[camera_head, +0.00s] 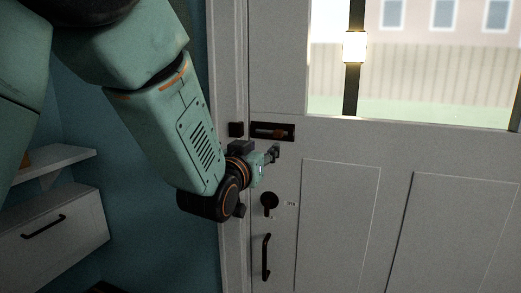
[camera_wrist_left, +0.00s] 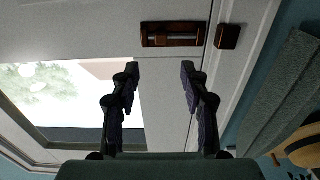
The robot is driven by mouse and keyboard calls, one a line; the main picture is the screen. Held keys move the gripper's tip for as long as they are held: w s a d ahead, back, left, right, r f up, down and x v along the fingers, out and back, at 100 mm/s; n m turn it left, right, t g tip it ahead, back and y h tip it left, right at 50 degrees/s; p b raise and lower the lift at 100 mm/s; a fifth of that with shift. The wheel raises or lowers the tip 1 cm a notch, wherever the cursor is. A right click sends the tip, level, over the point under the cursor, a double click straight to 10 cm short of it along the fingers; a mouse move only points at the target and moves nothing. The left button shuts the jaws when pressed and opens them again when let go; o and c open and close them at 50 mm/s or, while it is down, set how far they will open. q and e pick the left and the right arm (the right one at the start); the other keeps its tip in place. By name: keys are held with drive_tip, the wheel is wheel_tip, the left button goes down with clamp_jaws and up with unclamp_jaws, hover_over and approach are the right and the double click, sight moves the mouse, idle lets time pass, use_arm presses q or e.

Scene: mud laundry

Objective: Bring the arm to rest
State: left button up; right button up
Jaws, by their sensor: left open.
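My left arm reaches in from the left in the head view, and its gripper (camera_head: 272,155) is in front of the white door (camera_head: 340,230), just below the dark bolt (camera_head: 272,131). In the left wrist view my left gripper (camera_wrist_left: 160,75) has its two dark fingers well apart with nothing between them. The bolt (camera_wrist_left: 173,34) shows beyond the fingertips there, with its keeper block (camera_wrist_left: 228,36) on the frame beside it. In the head view the keeper block (camera_head: 236,129) sits on the door frame. My right gripper is not in view.
A dark round knob (camera_head: 269,200) and a vertical pull handle (camera_head: 266,257) are on the door below my gripper. The door has a window (camera_head: 430,75) at upper right. A white drawer unit (camera_head: 55,225) and a shelf (camera_head: 50,160) stand at the left.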

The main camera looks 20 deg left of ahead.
use_arm(q)
drive_tip(key=shift+w, duration=0.1)
drive_tip(key=shift+f, duration=0.1)
drive_tip(key=s+a+f+g+b, duration=0.1)
drive_tip(key=s+f+g+b, duration=0.25)
drive_tip(key=f, duration=0.85)
drive_tip(key=s+a+f+g+b, duration=0.15)
drive_tip(key=s+f, duration=0.35)
drive_tip(key=f, duration=0.7)
drive_tip(key=s+f+g+b, duration=0.3)
drive_tip(key=s+f+g, duration=0.15)
drive_tip(key=f, duration=0.75)
drive_tip(key=s+f+g+b, duration=0.8)
drive_tip(key=s+f+b, duration=0.4)
drive_tip(key=s+f, duration=1.9)
drive_tip(key=shift+a+f+n+b, duration=0.4)
drive_tip(key=shift+s+g+y, duration=0.1)
drive_tip(key=shift+g+y, duration=0.15)
drive_tip(key=shift+y, duration=0.05)
